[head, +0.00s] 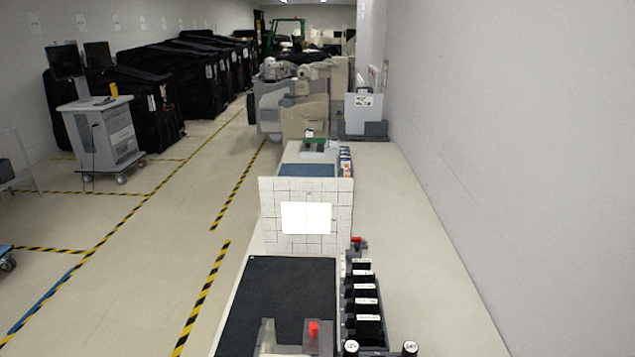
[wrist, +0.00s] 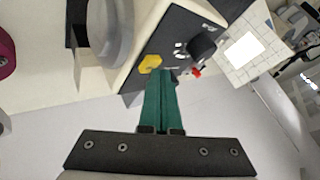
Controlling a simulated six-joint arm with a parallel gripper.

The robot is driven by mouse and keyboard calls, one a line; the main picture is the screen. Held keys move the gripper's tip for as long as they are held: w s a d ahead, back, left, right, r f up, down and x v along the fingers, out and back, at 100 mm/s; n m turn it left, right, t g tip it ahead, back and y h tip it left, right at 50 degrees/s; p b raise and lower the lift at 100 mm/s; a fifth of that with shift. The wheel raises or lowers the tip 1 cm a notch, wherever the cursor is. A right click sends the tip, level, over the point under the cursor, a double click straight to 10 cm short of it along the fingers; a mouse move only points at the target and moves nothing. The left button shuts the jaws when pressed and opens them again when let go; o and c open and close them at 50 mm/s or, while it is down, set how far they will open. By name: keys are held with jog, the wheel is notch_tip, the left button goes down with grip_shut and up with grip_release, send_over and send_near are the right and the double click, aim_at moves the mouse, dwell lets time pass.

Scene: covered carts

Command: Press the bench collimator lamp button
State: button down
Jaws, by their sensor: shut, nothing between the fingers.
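In the wrist view, my gripper (wrist: 166,76) is shut, its green fingers together and empty. Its tips are at the dark panel (wrist: 174,32) of a pale device, just below and right of a yellow hexagonal button (wrist: 150,63). I cannot tell whether the tips touch the panel. A black knob (wrist: 202,46) and a small red part (wrist: 197,73) are right of the tips. A white gridded screen (wrist: 268,42) with a bright white rectangle stands beyond; it also shows in the head view (head: 270,217). My gripper is not seen in the head view.
In the head view, a dark mat (head: 285,290) covers part of the long bench (head: 400,240) before the screen. A grey box with a red knob (head: 314,328) is at the near edge. Labelled black holders (head: 367,305) line the mat's right. A wall closes the right side.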

jog(key=shift+r, duration=0.6)
jog(key=shift+r, duration=2.5)
notch_tip(320, 180, up, 7)
jog(key=s+r, duration=0.3)
jog(key=s, duration=0.6)
jog(key=shift+a, duration=0.4)
